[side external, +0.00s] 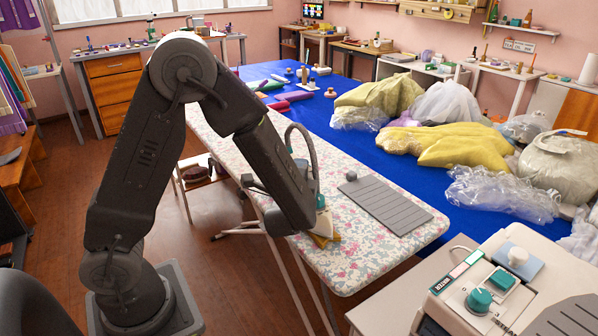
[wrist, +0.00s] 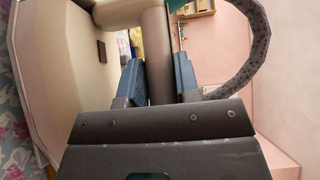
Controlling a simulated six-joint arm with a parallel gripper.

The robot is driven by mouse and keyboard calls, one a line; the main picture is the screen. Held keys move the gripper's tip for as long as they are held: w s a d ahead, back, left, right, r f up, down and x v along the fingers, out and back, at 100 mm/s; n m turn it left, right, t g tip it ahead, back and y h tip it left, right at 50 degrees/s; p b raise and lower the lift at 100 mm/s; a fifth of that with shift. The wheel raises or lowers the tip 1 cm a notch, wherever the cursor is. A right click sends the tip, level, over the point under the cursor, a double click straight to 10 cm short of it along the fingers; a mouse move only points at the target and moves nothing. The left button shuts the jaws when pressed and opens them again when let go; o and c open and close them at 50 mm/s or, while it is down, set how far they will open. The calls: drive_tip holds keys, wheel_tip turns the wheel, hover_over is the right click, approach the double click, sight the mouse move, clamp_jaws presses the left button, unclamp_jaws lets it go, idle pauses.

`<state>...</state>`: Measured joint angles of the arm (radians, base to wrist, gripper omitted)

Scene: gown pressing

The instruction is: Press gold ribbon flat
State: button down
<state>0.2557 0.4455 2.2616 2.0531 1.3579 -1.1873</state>
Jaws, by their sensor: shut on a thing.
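My gripper (wrist: 160,78) is shut on the dark handle of the iron (wrist: 62,60), with one blue-padded finger on each side of it in the wrist view. In the side view the iron (side external: 323,224) sits low at the floral ironing board (side external: 375,250), partly behind my dark wrist. A small piece of the gold ribbon (side external: 328,240) shows at the iron's lower edge, on the board. The rest of the ribbon is hidden by the iron and my arm. I cannot tell whether the soleplate touches the ribbon.
A grey ribbed rest (side external: 386,205) lies on the board right of the iron. The iron's grey hose (side external: 305,145) arches up behind my wrist. A steam station (side external: 500,290) stands at front right. Yellow and clear-wrapped bundles (side external: 465,145) cover part of the blue table (side external: 345,95).

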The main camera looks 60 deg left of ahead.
drive_tip(key=shift+s+d+f, duration=0.1)
drive_tip(key=shift+d, duration=1.15)
drive_tip(key=shift+s+d+f, duration=0.1)
drive_tip(key=shift+d, duration=1.1)
drive_tip(key=shift+a, duration=0.1)
drive_tip(key=shift+w+a+r, duration=0.1)
drive_tip(key=shift+a, duration=1.15)
drive_tip(key=shift+w+a+r, duration=0.1)
drive_tip(key=shift+a, duration=1.1)
drive_tip(key=shift+a, duration=0.1)
drive_tip(key=shift+w+a, duration=0.2)
drive_tip(key=shift+a, duration=2.15)
drive_tip(key=shift+r, duration=3.6)
